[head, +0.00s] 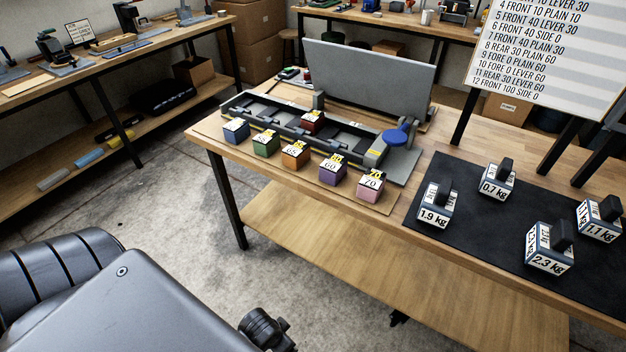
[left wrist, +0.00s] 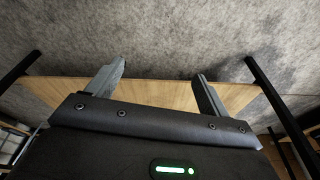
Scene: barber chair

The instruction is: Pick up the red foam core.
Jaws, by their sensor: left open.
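The red foam core (head: 312,122) is a small dark red block with a pale, yellow-marked label on top. In the head view it sits in the long black and grey fixture (head: 262,118), behind the row of other coloured blocks. My left gripper (left wrist: 160,72) shows in the left wrist view, open and empty, its two grey fingers wide apart. The red core does not show in that view, and the left gripper's fingers do not show in the head view. My right gripper is in neither view.
Blue (head: 236,131), green (head: 266,144), orange (head: 295,155), purple (head: 333,172) and pink (head: 370,187) blocks line the fixture's near side. A grey upright panel (head: 370,80) stands behind it. Several labelled weights stand on a black mat (head: 455,235) at right. Open floor (head: 170,200) lies left of the bench.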

